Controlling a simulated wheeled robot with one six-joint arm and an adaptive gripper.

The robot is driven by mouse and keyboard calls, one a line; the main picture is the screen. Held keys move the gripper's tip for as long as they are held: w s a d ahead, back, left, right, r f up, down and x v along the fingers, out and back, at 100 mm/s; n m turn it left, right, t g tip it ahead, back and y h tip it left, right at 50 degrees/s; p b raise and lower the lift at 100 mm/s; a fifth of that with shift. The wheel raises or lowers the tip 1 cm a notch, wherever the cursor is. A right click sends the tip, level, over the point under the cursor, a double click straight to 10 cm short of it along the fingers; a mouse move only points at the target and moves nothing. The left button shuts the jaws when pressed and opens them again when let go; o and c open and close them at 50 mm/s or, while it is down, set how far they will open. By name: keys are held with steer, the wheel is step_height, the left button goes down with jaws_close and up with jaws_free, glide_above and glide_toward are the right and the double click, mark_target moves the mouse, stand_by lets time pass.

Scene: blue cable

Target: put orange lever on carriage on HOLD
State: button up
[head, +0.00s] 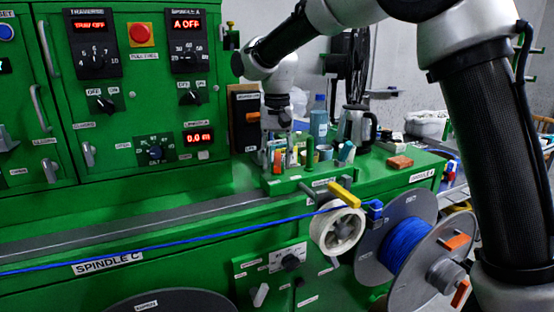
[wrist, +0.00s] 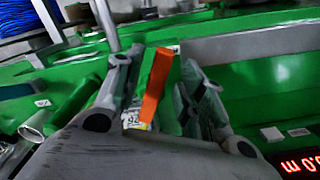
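The orange lever (wrist: 157,82) stands between the two fingers of my gripper (wrist: 160,75) in the wrist view, with a gap visible on both sides. The fingers are apart and the gripper looks open. In the head view my gripper (head: 278,142) points down over the green carriage (head: 290,184), and the orange lever (head: 277,160) shows just below it, partly hidden among small parts. A small white label (wrist: 131,118) is beside the lever's foot, partly covered by the gripper. I cannot read HOLD on any label.
The carriage sits on the green machine bed (head: 230,205). A yellow handle (head: 343,195) and white roller (head: 337,231) are in front, with the blue cable (head: 170,243) running left. Several bottles and a kettle (head: 357,127) stand behind. A grey spool (head: 400,245) is at right.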

mark_target(277, 163)
step_height(277, 163, up, 11)
steer(key=shift+r, duration=0.2)
stand_by(0.3)
